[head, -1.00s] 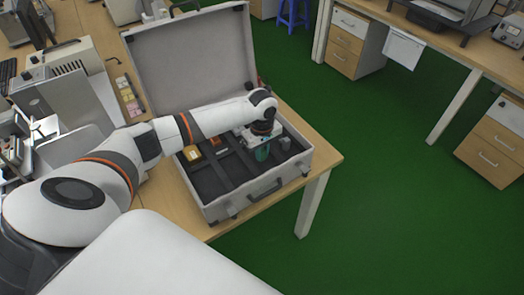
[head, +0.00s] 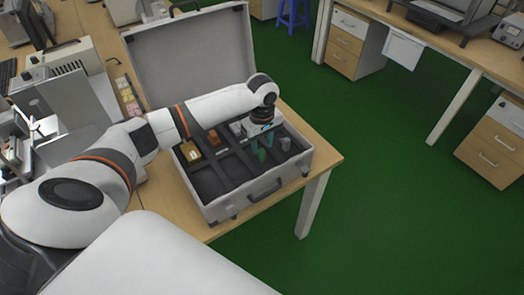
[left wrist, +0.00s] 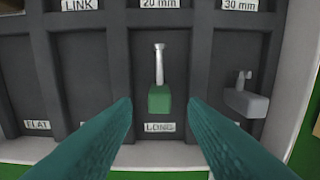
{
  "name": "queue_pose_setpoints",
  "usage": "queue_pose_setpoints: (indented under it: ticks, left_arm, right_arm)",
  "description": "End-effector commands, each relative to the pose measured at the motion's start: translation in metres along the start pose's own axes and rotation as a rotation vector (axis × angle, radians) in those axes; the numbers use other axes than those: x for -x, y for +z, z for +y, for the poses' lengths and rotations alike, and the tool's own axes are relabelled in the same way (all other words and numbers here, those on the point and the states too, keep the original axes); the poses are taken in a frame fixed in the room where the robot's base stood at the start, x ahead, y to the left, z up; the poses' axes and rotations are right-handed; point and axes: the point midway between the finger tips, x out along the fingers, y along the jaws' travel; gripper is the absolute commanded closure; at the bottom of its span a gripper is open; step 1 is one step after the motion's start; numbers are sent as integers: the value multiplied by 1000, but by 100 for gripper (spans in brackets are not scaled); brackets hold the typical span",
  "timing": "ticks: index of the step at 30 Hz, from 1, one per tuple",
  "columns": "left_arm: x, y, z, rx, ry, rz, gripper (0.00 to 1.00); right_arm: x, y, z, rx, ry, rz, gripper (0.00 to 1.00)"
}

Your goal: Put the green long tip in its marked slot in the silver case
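The green long tip (left wrist: 160,98) lies in the slot labelled LONG (left wrist: 160,127) of the silver case (head: 282,186). Its green block is toward the label and its thin metal rod points away. In the head view the tip's green part (head: 262,155) shows just below my left gripper (head: 264,138). In the left wrist view the teal fingers of my left gripper (left wrist: 160,110) are spread wide, one on each side of the tip, with gaps between. The gripper holds nothing. My right gripper is out of view.
A grey tip (left wrist: 246,100) lies in the compartment to the right. Dividers separate the slots, and the lid (head: 190,55) stands open behind.

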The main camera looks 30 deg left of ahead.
Motion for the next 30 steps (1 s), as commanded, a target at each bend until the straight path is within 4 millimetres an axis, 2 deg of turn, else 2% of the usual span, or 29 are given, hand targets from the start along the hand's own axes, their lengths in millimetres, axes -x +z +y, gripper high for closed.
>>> queue_pose_setpoints:
  ticks: [1, 6, 12, 17, 30]
  left_arm:
    - [12, 1, -1, 0, -5, -2, 60]
    - [47, 0, -1, -1, -4, -1, 60]
    - [71, 0, 0, 1, -1, 1, 60]
    - [77, 0, 0, 0, 0, 1, 60]
    - [77, 0, 0, 0, 0, 0, 60]
  right_arm:
    - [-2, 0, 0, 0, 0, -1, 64]
    - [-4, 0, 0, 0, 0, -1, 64]
    - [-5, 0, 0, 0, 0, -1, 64]
    - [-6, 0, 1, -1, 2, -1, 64]
    - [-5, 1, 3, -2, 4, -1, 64]
